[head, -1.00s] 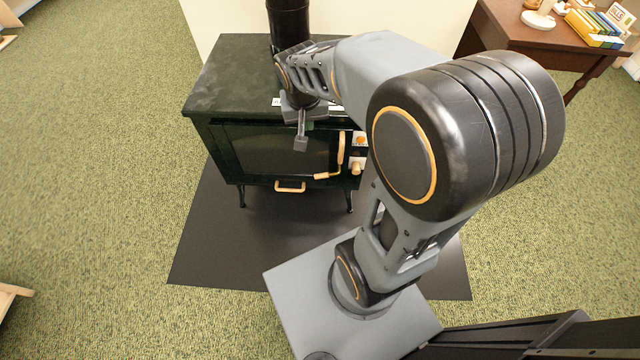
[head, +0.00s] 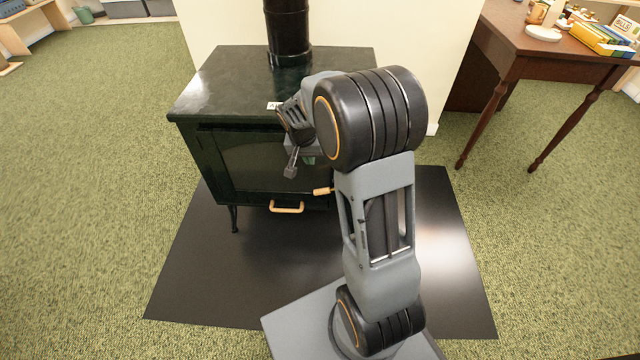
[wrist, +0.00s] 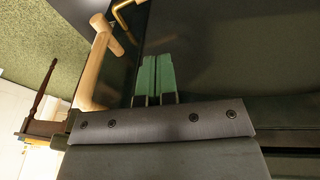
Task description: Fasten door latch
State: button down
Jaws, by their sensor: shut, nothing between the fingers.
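The dark green stove (head: 205,150) stands on a dark floor mat. Its glass-fronted door (head: 262,165) looks flush with the stove front, though my arm covers its right side. The tip of a light wooden handle (head: 323,191) shows beside my arm at the door's lower right. In the wrist view, a long wooden handle (wrist: 92,75) with a short wooden crosspiece lies left of my fingers, and a bent brass rod (wrist: 121,14) is above them. My gripper (head: 290,172) is shut and empty in front of the door. Its green fingertips (wrist: 155,62) are apart from the wooden handle in the picture.
A wooden pull (head: 287,207) sits below the stove door. The black flue pipe (head: 288,35) rises from the stove top. A brown table (head: 520,45) with books and cups stands at the right. Green carpet on the left is clear.

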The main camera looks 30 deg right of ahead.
jog(key=b, duration=0.5)
send_near(320, 190)
jog(key=f, duration=0.1)
jog(key=w+d+f, duration=0.1)
jog(key=f, duration=0.2)
jog(key=shift+w+d+f, duration=0.3)
jog(key=shift+w+f, duration=0.1)
jog(key=shift+s+d+f+b, duration=0.1)
jog(key=shift+s+f+b, duration=0.1)
jog(key=shift+f+b, duration=0.15)
jog(key=shift+s+d+f+b, duration=0.15)
jog(key=shift+s+f+b, duration=0.05)
jog(key=shift+f, duration=0.25)
